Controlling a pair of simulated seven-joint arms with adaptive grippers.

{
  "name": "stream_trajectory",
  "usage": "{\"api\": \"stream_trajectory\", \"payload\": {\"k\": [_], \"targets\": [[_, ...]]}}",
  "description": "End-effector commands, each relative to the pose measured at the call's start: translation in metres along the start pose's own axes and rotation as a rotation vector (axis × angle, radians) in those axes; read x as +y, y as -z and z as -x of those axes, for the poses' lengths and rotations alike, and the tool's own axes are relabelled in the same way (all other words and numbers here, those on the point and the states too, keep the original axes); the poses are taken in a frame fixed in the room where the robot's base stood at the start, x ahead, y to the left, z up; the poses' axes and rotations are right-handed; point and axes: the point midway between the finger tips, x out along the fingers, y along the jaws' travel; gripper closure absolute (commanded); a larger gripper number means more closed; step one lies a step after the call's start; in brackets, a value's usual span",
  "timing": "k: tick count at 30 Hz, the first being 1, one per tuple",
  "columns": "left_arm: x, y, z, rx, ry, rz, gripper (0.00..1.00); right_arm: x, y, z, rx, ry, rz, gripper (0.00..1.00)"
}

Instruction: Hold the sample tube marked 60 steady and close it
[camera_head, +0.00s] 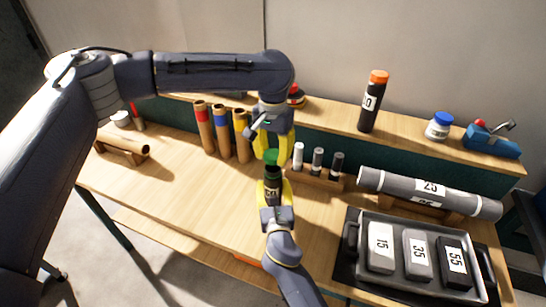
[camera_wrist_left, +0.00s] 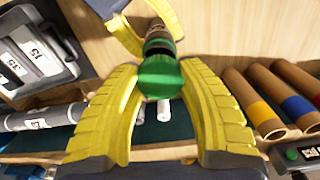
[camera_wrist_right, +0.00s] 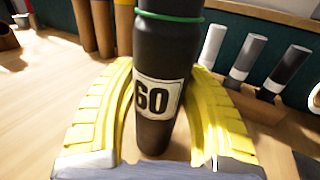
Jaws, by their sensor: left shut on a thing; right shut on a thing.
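The dark tube (camera_wrist_right: 165,55) bears a white label marked 60 (camera_wrist_right: 158,98) and has a thin green ring near its upper part. It stands upright between the yellow fingers of my right gripper (camera_head: 274,194), which is shut on it above the table. A green cap (camera_wrist_left: 160,77) is between the fingers of my left gripper (camera_head: 273,152), shut on it from above. The cap (camera_head: 272,157) is right over the tube's top, in line with it. Whether it touches the tube is hard to tell. The tube's top is cut off in the right wrist view.
A rack (camera_head: 318,180) with three small tubes stands just right of the grippers. Cardboard tubes (camera_head: 222,132) with coloured bands stand behind left. An orange-capped black tube (camera_head: 368,113) stands on the shelf.

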Motion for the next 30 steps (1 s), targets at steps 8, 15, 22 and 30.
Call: {"api": "stream_trajectory", "payload": {"k": [8, 15, 22, 30], "targets": [[0.0, -0.001, -0.014, 0.004, 0.0, 0.0, 0.71, 0.0, 0.0, 0.0, 0.0, 0.0, 0.0, 1.0], [0.0, -0.001, -0.014, 0.003, 0.0, 0.0, 0.71, 0.0, 0.0, 0.0, 0.001, 0.0, 0.0, 1.0], [0.0, -0.001, -0.014, 0.003, 0.0, 0.0, 0.71, 0.0, 0.0, 0.0, 0.001, 0.0, 0.0, 1.0], [0.0, -0.001, -0.023, 0.003, -0.001, 0.0, 0.71, 0.0, 0.0, 0.0, 0.001, 0.0, 0.0, 1.0]]}}
